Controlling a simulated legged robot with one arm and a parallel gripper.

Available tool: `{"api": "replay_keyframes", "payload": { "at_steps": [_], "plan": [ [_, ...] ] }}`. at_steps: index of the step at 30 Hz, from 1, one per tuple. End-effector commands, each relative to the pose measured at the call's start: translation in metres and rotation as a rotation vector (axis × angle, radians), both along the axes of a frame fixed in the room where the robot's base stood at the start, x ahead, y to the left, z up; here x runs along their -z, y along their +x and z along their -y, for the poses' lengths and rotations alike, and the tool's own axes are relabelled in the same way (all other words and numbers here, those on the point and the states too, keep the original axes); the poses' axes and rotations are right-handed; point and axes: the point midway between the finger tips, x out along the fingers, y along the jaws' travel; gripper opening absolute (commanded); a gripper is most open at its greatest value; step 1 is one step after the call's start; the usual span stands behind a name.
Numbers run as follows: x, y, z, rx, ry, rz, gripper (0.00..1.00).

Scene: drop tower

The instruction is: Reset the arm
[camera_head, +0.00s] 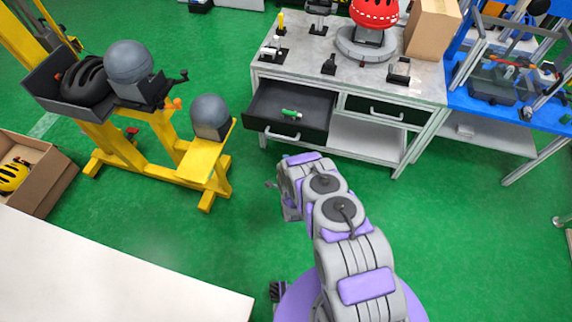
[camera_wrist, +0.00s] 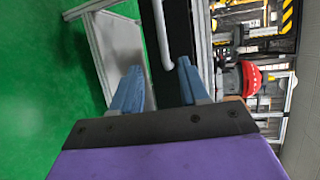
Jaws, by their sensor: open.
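My gripper (camera_wrist: 157,88) is open in the wrist view, with its two blue fingers apart and nothing between them. The gripper's fingers are hardly visible there. The left drawer (camera_head: 262,122) of the bench is pulled open, and a green object (camera_head: 291,113) lies in it. The right drawer (camera_head: 385,110) is shut.
On the bench stand a red helmet (camera_head: 374,12), a cardboard box (camera_head: 432,28) and small fixtures. A yellow stand (camera_head: 200,165) with grey domes and a black helmet (camera_head: 85,82) is at left. A white table (camera_head: 110,265) fills the lower left. Green floor is clear between.

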Motion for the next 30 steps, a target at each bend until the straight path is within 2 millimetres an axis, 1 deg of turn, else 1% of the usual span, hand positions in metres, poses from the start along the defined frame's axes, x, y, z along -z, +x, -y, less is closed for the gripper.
{"api": "replay_keyframes", "payload": {
  "at_steps": [16,20,22,25,27,28,30],
  "plan": [
    [0.000,0.000,0.000,0.000,0.000,0.000,0.44],
    [-0.005,0.005,0.000,-0.001,-0.014,-0.009,0.44],
    [-0.013,0.013,0.001,-0.004,-0.034,-0.027,0.44],
    [-0.030,0.028,0.002,-0.013,-0.083,-0.067,0.44],
    [-0.045,0.040,0.003,-0.022,-0.126,-0.103,0.44],
    [-0.050,0.043,0.004,-0.028,-0.146,-0.124,0.44],
    [-0.066,0.051,0.005,-0.040,-0.188,-0.161,0.44]
  ]
}}
